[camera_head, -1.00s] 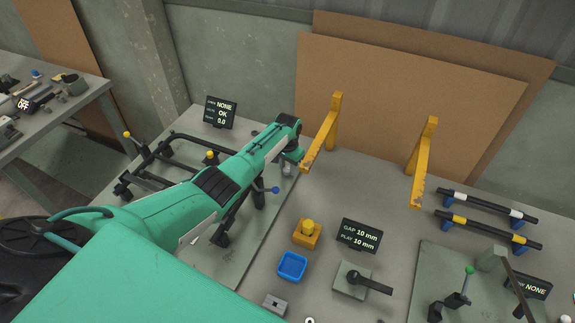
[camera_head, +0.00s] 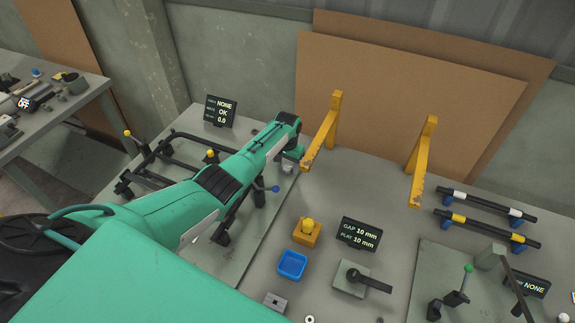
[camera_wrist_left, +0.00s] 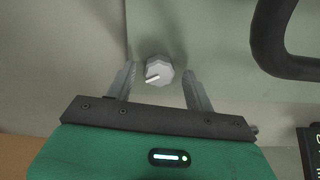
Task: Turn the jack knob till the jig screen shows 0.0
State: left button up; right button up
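The jack knob (camera_wrist_left: 159,70) is a light grey faceted knob with a white pointer mark, seen in the left wrist view. My left gripper (camera_wrist_left: 160,78) has its two fingers apart, one on each side of the knob, with visible gaps between. In the head view my left gripper (camera_head: 289,162) is at the far right part of the jig plate, its fingers mostly hidden by the arm. The jig screen (camera_head: 221,111) at the back left shows NONE, OK and 0.0; its small labels are hard to read. My right gripper is out of view.
A black frame (camera_head: 165,160) lies on the jig, partly behind my left arm. Yellow brackets (camera_head: 425,160) stand to the right of the gripper. A yellow knob on an orange block (camera_head: 307,233), a blue tray (camera_head: 292,265) and a gap screen (camera_head: 360,234) are nearer.

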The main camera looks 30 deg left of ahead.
aim_at(287, 167)
pick_arm(q)
notch_tip(287, 167, up, 14)
jog(key=b, duration=0.2)
jog(key=shift+f, duration=0.15)
dwell(0.5)
dwell(0.4)
